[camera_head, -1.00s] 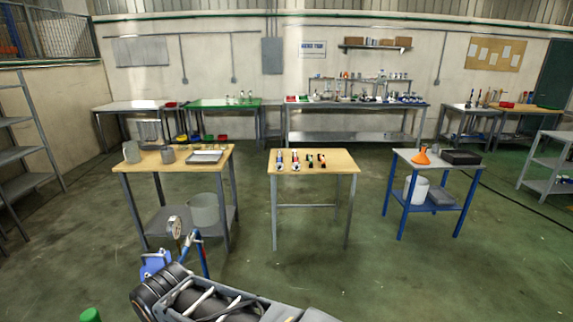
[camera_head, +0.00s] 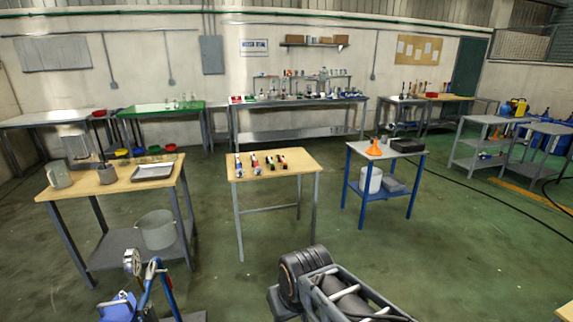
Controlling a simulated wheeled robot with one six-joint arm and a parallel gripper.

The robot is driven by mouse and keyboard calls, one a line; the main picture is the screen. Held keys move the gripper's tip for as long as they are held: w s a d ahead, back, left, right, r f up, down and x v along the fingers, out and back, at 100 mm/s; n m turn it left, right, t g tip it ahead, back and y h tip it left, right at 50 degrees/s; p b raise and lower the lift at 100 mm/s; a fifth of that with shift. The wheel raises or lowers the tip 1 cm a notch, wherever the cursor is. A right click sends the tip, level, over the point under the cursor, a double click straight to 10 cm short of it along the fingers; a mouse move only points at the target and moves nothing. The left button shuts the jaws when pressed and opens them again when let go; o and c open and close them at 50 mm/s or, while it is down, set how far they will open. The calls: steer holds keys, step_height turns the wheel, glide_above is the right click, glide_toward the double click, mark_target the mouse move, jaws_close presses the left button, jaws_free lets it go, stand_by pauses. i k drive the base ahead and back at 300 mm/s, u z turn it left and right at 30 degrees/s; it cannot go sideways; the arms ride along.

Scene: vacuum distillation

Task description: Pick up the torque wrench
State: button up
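Several small hand tools lie in a row on the wooden-topped table (camera_head: 290,171) in the middle of the head view. From left to right they are a blue-and-white tool (camera_head: 238,165), a red-and-white tool (camera_head: 255,164) and darker tools with coloured parts (camera_head: 282,161). They are too small to tell which one is the torque wrench. The tabletop is otherwise bare. My gripper is not in view, and I cannot see its fingers or whether it holds anything.
A wooden-topped table with mugs and a grey tray (camera_head: 153,171) stands left. A blue table with an orange funnel (camera_head: 374,148) stands right. A blue stand with a gauge (camera_head: 132,263) is at the lower left. Green floor (camera_head: 215,270) lies open before the middle table.

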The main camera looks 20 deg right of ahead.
mark_target(238, 156)
steer(key=z, duration=0.55)
steer(key=i, duration=3)
steer(key=u, duration=0.85)
steer(key=i, duration=0.8)
steer(key=u, duration=0.4)
